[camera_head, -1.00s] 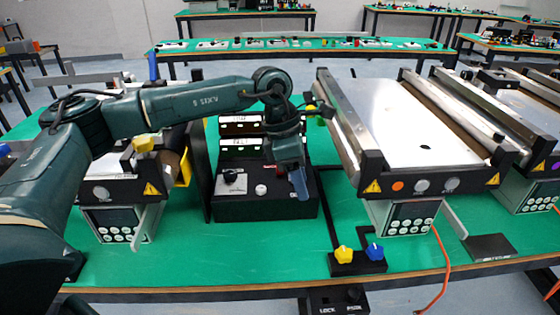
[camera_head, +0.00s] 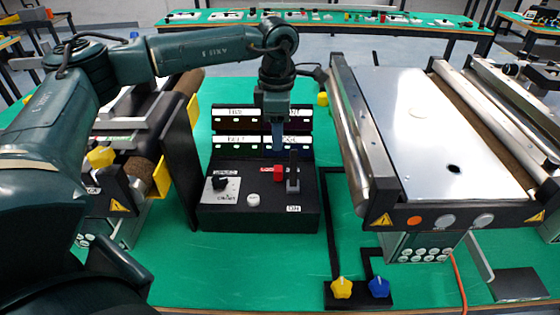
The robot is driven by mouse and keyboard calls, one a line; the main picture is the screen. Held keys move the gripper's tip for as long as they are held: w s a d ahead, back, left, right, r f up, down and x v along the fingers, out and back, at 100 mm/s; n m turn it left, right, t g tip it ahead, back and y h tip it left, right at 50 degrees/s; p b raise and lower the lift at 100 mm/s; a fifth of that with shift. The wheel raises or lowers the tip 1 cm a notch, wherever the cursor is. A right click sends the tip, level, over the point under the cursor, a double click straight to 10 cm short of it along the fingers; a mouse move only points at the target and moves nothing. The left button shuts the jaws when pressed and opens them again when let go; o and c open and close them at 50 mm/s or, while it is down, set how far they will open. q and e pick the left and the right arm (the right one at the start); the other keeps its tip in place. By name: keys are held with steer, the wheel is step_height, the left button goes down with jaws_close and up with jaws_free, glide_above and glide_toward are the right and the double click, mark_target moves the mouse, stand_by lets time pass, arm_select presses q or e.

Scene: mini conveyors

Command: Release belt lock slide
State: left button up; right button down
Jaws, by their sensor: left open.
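A black control box (camera_head: 230,213) stands on the green table in the middle of the view. On its top right is a red piece (camera_head: 279,174) beside an upright dark grey lever-like part (camera_head: 293,172), probably the belt lock slide, with a small "ON" label in front of it. My left gripper (camera_head: 278,148) points down above the back right of the box, just behind the red piece. It is open, and nothing shows between its fingers. I cannot tell whether it touches the box. My right gripper is out of view.
The box also has a black knob (camera_head: 219,183) and a white button (camera_head: 253,199). A large conveyor (camera_head: 410,130) stands on the right and another on the left behind a black panel (camera_head: 178,160). Yellow (camera_head: 341,288) and blue (camera_head: 379,287) knobs sit in front.

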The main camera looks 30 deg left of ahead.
mark_target(278, 168)
arm_select(q)
step_height(278, 168, down, 11)
steer(key=shift+r+p, duration=0.2)
steer(key=shift+p, duration=0.3)
jaws_close()
stand_by(0.4)
